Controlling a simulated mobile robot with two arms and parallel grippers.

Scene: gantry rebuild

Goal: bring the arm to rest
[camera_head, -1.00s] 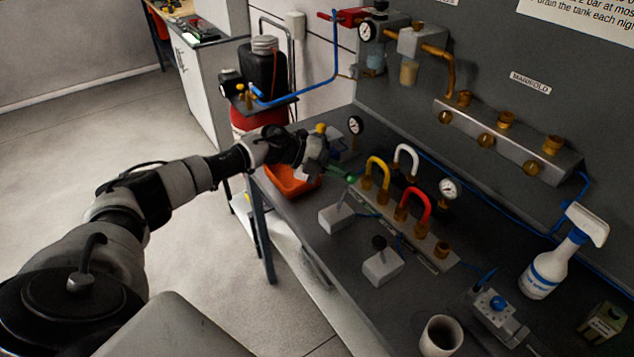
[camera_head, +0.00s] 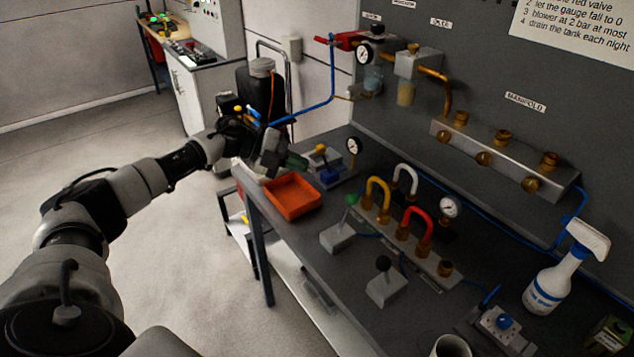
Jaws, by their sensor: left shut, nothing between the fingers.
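My left arm comes in from the left edge of the head view. My left gripper (camera_head: 285,160) is shut and holds nothing. It hangs in the air over the far-left end of the workbench (camera_head: 312,232), above and behind the orange tray (camera_head: 292,197). The fingers point to the right, toward the small block with the yellow and blue knobs (camera_head: 326,166). It looks apart from the green-knobbed lever (camera_head: 350,199). My right gripper is not in view.
Yellow, white and red hoses (camera_head: 417,222) loop over a manifold on the bench. A black-knobbed lever (camera_head: 385,284), a spray bottle (camera_head: 553,281) and a cup (camera_head: 452,347) stand nearer. A black tank (camera_head: 257,92) is behind the gripper. Open floor (camera_head: 150,260) lies left of the bench.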

